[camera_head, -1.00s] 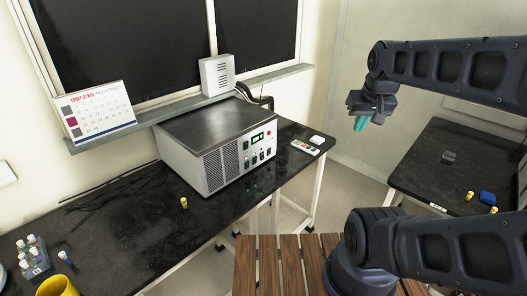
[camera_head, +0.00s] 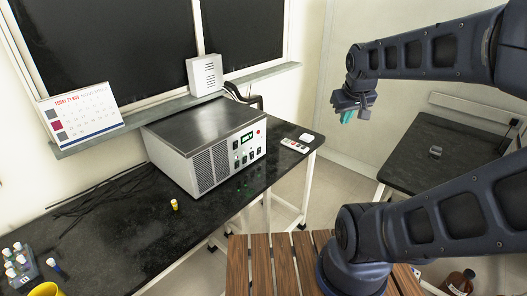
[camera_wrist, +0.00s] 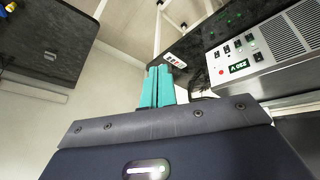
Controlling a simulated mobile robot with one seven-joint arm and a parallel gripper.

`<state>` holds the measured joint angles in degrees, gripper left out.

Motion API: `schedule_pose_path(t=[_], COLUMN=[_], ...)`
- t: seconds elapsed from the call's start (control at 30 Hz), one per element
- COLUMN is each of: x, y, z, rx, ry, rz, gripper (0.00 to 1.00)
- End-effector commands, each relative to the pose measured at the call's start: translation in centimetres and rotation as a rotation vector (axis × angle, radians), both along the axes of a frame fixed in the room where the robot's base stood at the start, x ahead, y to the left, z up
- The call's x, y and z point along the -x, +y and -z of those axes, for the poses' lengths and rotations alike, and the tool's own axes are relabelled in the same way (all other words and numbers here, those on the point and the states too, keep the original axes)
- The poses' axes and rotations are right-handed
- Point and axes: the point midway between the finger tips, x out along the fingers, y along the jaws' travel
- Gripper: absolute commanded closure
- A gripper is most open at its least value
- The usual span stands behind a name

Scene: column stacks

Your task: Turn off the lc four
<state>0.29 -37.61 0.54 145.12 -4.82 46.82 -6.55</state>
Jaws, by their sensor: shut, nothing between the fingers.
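A grey metal box with a vented side, likely the lc four (camera_head: 205,140), stands on the black bench. Its front panel (camera_head: 249,143) has a lit green display, several switches and a red button. The panel also shows at the upper right of the wrist view (camera_wrist: 243,57), with the display glowing green. My gripper (camera_head: 347,116) is in the air to the right of the box, well apart from it. Its teal fingers (camera_wrist: 158,84) are shut together and empty.
A white power strip (camera_head: 295,146) and a small white item (camera_head: 306,138) lie right of the box. A vial rack (camera_head: 20,266) is at lower left. A second black table (camera_head: 440,165) stands at right.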

Motion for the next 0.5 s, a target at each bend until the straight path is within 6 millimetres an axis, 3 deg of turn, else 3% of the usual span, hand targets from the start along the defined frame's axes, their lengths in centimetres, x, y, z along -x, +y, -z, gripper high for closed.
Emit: schedule_pose_path(t=[0.5], x=[-10.9], y=[-0.9], z=[4.2], rx=[0.314], ry=[-0.081], rz=[-0.419], gripper=[1.00])
